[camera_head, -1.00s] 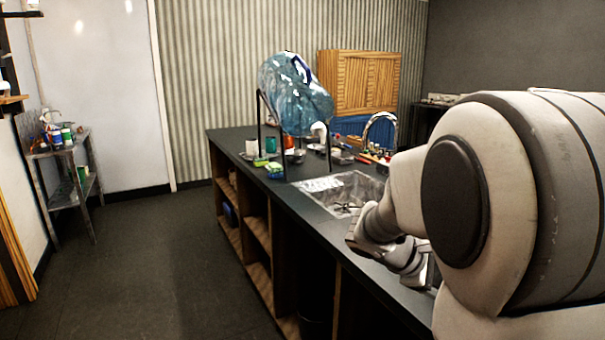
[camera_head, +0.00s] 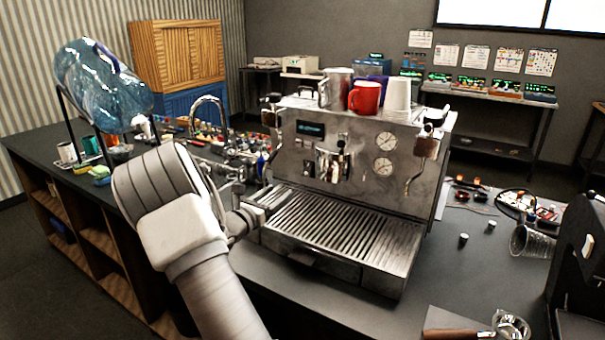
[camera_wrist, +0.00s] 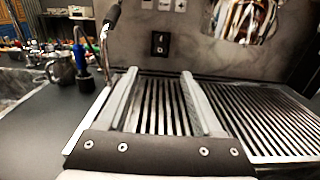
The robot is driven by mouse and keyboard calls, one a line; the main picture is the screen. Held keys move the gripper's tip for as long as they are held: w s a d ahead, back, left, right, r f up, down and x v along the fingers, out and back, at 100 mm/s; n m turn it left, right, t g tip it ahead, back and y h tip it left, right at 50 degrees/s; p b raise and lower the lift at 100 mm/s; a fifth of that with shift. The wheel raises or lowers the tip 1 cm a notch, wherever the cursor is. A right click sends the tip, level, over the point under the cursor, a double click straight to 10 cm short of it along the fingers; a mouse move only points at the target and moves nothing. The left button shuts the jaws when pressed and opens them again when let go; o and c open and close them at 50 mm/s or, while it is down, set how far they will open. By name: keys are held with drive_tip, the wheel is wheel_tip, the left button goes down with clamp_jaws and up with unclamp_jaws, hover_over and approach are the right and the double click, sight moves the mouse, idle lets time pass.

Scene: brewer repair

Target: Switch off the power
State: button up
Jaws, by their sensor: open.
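The espresso machine (camera_head: 300,185) is a steel brewer with gauges, a small display and a slatted drip tray (camera_head: 345,235). In the wrist view, a black power switch (camera_wrist: 160,43) sits on its grey panel above the tray, which also shows there (camera_wrist: 250,110). My gripper (camera_wrist: 158,75) is open and empty. Its two fingers point toward the panel over the left part of the tray, and the switch lies between and beyond the tips. In the head view my arm reaches the machine's left side; my fingertips and the switch cannot be made out.
Wires (camera_wrist: 240,15) show in an opening right of the switch. A metal steam wand (camera_wrist: 104,45) hangs on the left, near a metal cup (camera_wrist: 62,70). A red mug (camera_head: 365,97) and cups (camera_head: 397,95) stand on top. A sink faucet (camera_head: 208,112) and water bottle (camera_head: 100,85) are left.

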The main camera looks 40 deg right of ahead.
sight(307, 171)
drive_tip(key=x, duration=1.4)
drive_tip(key=shift+d+p, duration=0.25)
drive_tip(key=shift+p, duration=0.15)
clamp_jaws()
